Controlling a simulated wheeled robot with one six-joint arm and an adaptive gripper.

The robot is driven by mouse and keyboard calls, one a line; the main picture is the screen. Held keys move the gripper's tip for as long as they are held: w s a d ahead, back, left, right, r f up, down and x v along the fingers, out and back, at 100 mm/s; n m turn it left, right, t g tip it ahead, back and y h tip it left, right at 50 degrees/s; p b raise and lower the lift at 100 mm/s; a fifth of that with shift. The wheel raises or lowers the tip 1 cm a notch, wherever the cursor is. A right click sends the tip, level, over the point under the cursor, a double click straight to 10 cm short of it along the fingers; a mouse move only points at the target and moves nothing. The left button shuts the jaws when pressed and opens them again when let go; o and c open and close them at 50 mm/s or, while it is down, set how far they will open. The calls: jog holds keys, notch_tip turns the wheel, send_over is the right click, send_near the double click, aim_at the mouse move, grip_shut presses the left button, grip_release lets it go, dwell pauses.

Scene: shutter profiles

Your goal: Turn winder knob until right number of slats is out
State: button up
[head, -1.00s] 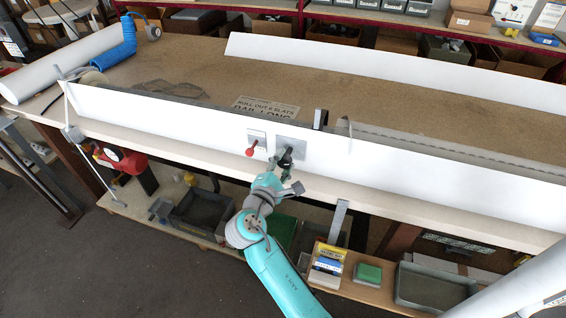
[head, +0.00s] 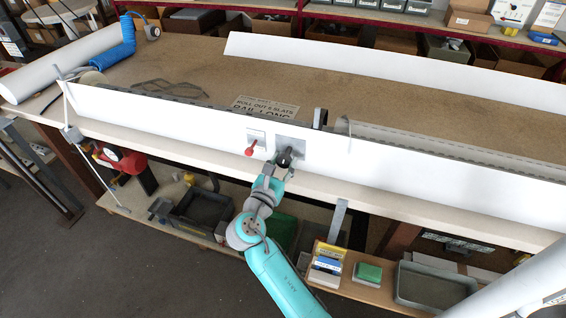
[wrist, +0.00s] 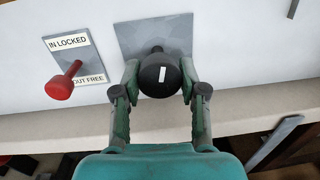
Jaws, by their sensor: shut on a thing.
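The black winder knob (wrist: 160,76) sits on a grey square plate (wrist: 155,35) on the white front panel, with a white mark on its face. My gripper (wrist: 160,88) has a finger on each side of the knob and is shut on it; in the head view it is at the panel (head: 284,160). The red lever (wrist: 63,82) stands left of the knob on a plate reading "IN LOCKED" and "OUT FREE", its knob end pointing down and left. A sign on the bench (head: 265,108) reads partly "ROLL OUT 8 SLATS". The slats behind the panel are mostly hidden.
The long white panel (head: 420,170) runs along the bench front. A pale strip (head: 400,137) lies behind it at the right. Bins stand on the shelf below.

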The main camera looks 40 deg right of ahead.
jog(key=shift+f+n, duration=0.1)
jog(key=shift+n, duration=1.4)
jog(key=o, duration=1.2)
jog(key=shift+c, duration=0.2)
jog(key=shift+s+a, duration=0.1)
jog(key=v, duration=1.1)
jog(key=shift+s+a, duration=0.25)
jog(key=shift+a, duration=0.1)
